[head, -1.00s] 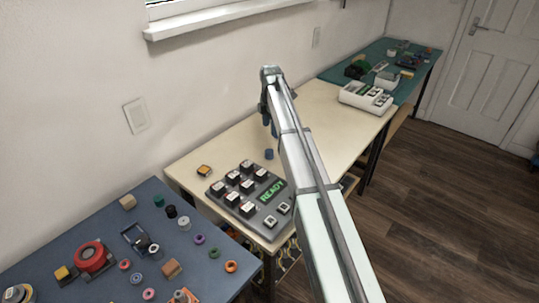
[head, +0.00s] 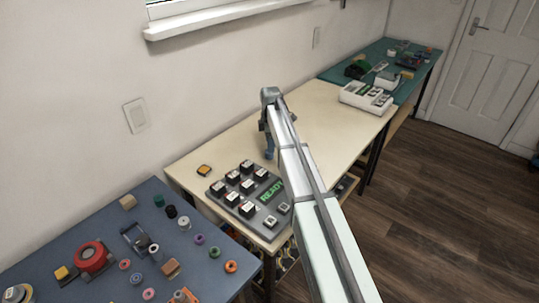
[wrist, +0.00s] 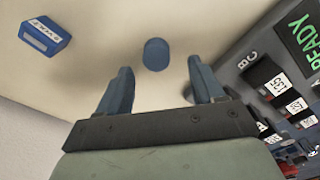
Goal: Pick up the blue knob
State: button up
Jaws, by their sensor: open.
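The blue knob (wrist: 156,54) is a small round piece on the cream table (head: 345,118), seen from above in the wrist view. My gripper (wrist: 160,68) is open and empty, with its two fingertips to the left and right of the knob, which shows between and slightly beyond them. I cannot tell the remaining height. In the head view my gripper (head: 267,138) is low over the table, and its fingers and the knob run together there.
A grey board (head: 240,190) with labelled blocks and a green READY display (wrist: 303,32) stands close to the right finger in the wrist view. A blue labelled box (wrist: 45,37) lies at upper left there. A blue table (head: 100,225) holds many small parts.

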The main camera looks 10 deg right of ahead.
jog(key=shift+w+a+f, duration=0.1)
jog(key=shift+w+f, duration=0.05)
jog(key=shift+f, duration=1.3)
jog(key=shift+w+a+f, duration=0.1)
jog(key=shift+f, duration=1.3)
jog(key=c, duration=1.1)
